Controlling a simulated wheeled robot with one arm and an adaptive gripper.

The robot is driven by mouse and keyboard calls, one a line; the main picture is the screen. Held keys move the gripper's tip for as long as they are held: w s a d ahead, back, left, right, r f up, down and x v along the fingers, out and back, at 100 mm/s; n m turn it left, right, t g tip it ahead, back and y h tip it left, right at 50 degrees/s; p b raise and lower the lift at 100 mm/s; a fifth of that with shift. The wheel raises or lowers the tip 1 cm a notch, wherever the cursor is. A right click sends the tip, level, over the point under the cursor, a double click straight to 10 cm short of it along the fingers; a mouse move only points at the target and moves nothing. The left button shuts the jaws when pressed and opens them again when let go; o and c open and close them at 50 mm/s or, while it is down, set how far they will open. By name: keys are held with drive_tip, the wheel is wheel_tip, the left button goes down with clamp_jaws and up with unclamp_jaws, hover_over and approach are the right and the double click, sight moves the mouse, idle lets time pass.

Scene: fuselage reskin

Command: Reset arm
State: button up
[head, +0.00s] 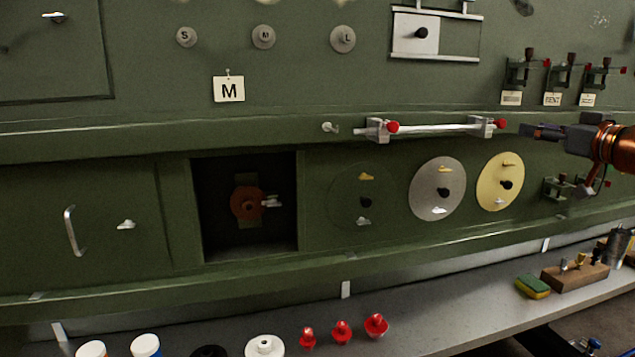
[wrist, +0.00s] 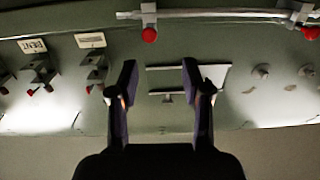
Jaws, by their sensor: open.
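My gripper (head: 541,131) is at the right of the head view, pointing left toward the green panel (head: 120,180). In the wrist view my gripper (wrist: 160,85) shows its two dark fingers spread apart with nothing between them. A silver bar (head: 437,128) with red knobs runs along the panel to the left of the gripper in the head view. In the wrist view the bar (wrist: 220,14) lies beyond the fingers, at the top. The gripper looks apart from the bar.
Clamps (head: 524,75) with red tips are mounted above the gripper. Round discs (head: 437,203) and an open recess (head: 275,170) are in the panel. Below, a grey shelf (head: 440,300) holds red plugs (head: 342,332), a sponge (head: 532,287) and a wooden block (head: 574,277).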

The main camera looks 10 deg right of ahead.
drive_tip(key=a+f+n+g+y, duration=0.1)
drive_tip(key=a+n+g+y, duration=0.25)
drive_tip(key=a, duration=1.55)
drive_tip(key=s+a+f+g, duration=0.3)
drive_tip(key=s+a+f, duration=0.15)
drive_tip(key=a, duration=0.35)
drive_tip(key=s+a+f+g, duration=0.3)
drive_tip(key=a+f, duration=0.3)
drive_tip(key=a, duration=0.2)
drive_tip(key=s+a+f+m+g+h, duration=0.1)
drive_tip(key=s+a+f+g+h, duration=0.15)
drive_tip(key=s+f, duration=0.75)
drive_tip(key=s+a+f+m+g+h, duration=0.15)
drive_tip(key=s+f+g, duration=0.25)
drive_tip(key=s+f, duration=0.55)
drive_tip(key=s+d+f+m+g+h, duration=0.2)
drive_tip(key=s+d+f, duration=0.3)
drive_tip(key=s+f, duration=0.4)
drive_tip(key=shift+s+d+f+m+g, duration=0.35)
drive_tip(key=shift+f+m+g, duration=0.2)
drive_tip(key=shift+g, duration=0.15)
drive_tip(key=shift+h, duration=0.25)
